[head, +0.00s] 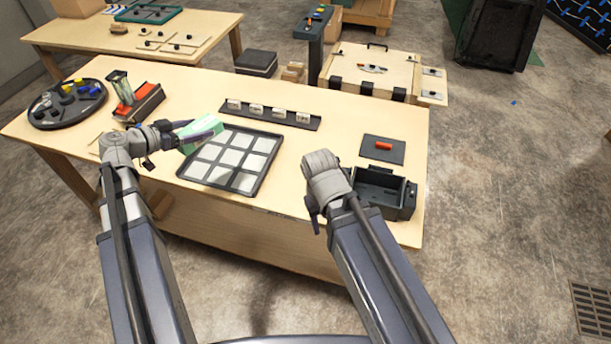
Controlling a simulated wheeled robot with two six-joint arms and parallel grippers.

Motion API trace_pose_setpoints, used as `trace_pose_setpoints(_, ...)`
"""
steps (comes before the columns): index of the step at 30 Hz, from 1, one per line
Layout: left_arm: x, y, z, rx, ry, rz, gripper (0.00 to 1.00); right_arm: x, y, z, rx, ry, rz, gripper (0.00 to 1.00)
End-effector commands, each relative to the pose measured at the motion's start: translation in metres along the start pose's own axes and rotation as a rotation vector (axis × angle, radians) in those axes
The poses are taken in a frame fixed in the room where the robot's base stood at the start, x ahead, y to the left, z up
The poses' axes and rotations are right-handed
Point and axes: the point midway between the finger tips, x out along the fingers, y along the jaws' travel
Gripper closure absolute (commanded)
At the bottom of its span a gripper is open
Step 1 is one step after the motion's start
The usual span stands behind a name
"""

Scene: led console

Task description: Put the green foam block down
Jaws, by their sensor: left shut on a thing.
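The green foam block (201,133) is pale green and box-shaped. My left gripper (190,136) is shut on it, above the far left corner of a dark tray with a grid of white squares (232,160). Whether the block touches the tray or table below cannot be told. My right gripper (313,207) is near the table's front edge, left of a black open box; its fingers are mostly hidden by the wrist, so its opening does not show.
The wooden table (330,140) also bears a round dark tray (68,104), a red-and-black device (138,103), a rail with several white blocks (270,114), a dark plate with a red handle (383,148) and the black box (382,192). Bare wood lies between rail and plate.

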Motion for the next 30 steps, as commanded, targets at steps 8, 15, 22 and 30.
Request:
trace_pose_setpoints(8,0.151,0.082,0.015,0.004,-0.005,0.006,0.70,0.071,-0.007,-0.004,0.001,0.000,0.000,0.50)
trace_pose_setpoints(15,0.229,0.150,0.017,0.004,0.002,0.006,0.70,0.105,-0.010,-0.006,0.001,0.000,0.000,0.50)
trace_pose_setpoints(22,0.256,0.181,0.016,0.002,0.007,0.005,0.70,0.116,-0.011,-0.007,0.001,0.000,0.000,0.50)
trace_pose_setpoints(30,0.260,0.184,0.019,0.002,0.007,0.004,0.70,0.120,-0.011,-0.007,0.001,0.000,0.000,0.50)
